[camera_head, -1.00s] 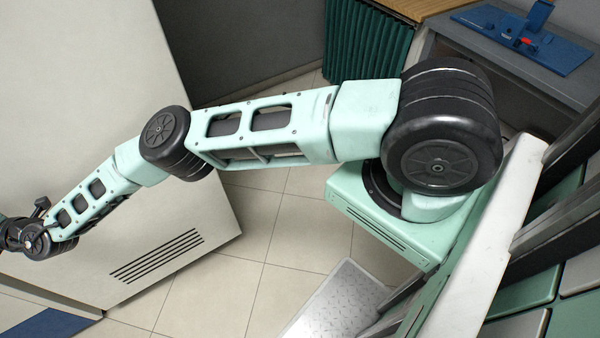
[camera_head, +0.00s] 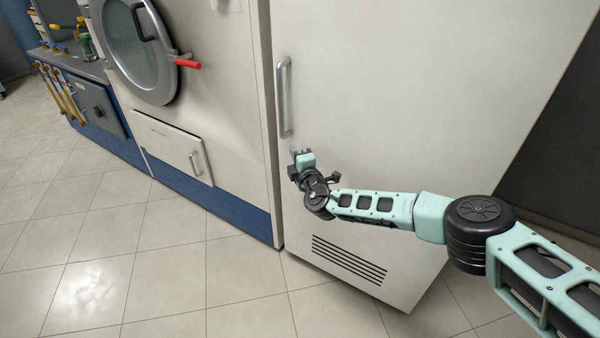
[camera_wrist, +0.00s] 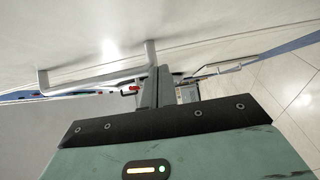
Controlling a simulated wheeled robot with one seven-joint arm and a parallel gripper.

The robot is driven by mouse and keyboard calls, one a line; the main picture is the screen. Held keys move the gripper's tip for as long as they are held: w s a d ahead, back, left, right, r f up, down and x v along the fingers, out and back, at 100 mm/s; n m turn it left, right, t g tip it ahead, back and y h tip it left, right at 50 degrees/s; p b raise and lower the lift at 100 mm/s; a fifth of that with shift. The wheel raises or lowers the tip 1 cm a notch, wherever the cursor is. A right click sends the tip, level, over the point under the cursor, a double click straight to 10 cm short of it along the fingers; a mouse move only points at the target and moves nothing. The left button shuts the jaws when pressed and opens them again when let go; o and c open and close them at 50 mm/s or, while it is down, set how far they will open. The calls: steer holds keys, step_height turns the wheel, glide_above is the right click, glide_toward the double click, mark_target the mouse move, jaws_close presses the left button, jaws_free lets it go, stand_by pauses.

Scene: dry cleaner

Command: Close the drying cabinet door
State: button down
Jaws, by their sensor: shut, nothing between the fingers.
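The drying cabinet door (camera_head: 430,110) is a large cream panel with a vertical metal handle (camera_head: 284,97) near its left edge and a slotted vent (camera_head: 348,259) low down. It lies about in line with the front of the machine to its left. A narrow dark seam runs down its left edge; I cannot tell whether it is fully shut. My gripper (camera_head: 297,154) is shut and empty, just below the handle, close to the door face. In the wrist view, the shut fingers (camera_wrist: 156,87) point along the panel beside the handle (camera_wrist: 95,80); contact is unclear.
A cream machine with a round glass door (camera_head: 140,50), a red-tipped lever (camera_head: 188,64) and a lower hatch (camera_head: 172,147) stands left of the cabinet. A blue-fronted counter (camera_head: 97,108) is farther left. The tiled floor (camera_head: 110,270) in front is clear.

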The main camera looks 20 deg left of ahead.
steer(key=s+a+v, duration=0.1)
steer(key=v, duration=0.7)
steer(key=s+a+r+n+g+y, duration=0.3)
steer(key=s+r+n+g+y, duration=0.15)
steer(key=s+r+n, duration=0.35)
steer(key=s+a+r+n+g+y, duration=0.3)
steer(key=s+a+r+n+y, duration=0.15)
steer(key=r+n, duration=0.4)
steer(key=s+d+r+n+g+h, duration=0.1)
steer(key=s+r+n+g, duration=0.3)
steer(key=s+n+g, duration=0.4)
steer(key=s+d+r+n+g+h, duration=0.15)
steer(key=s+r+n+g, duration=0.25)
steer(key=s+n+g, duration=0.4)
steer(key=s+d+f+n+t+h, duration=0.1)
steer(key=s+d+f+n+h, duration=0.2)
steer(key=s+d+n+h, duration=0.95)
steer(key=w+d+n+t+h, duration=0.2)
steer(key=d+n+t, duration=0.2)
steer(key=d, duration=0.9)
steer(key=w+d+n+t+h, duration=0.2)
steer(key=d+n+t, duration=0.2)
steer(key=d, duration=0.9)
steer(key=shift+r+n+p, duration=0.4)
steer(key=shift+r+n, duration=0.1)
steer(key=shift+n, duration=0.1)
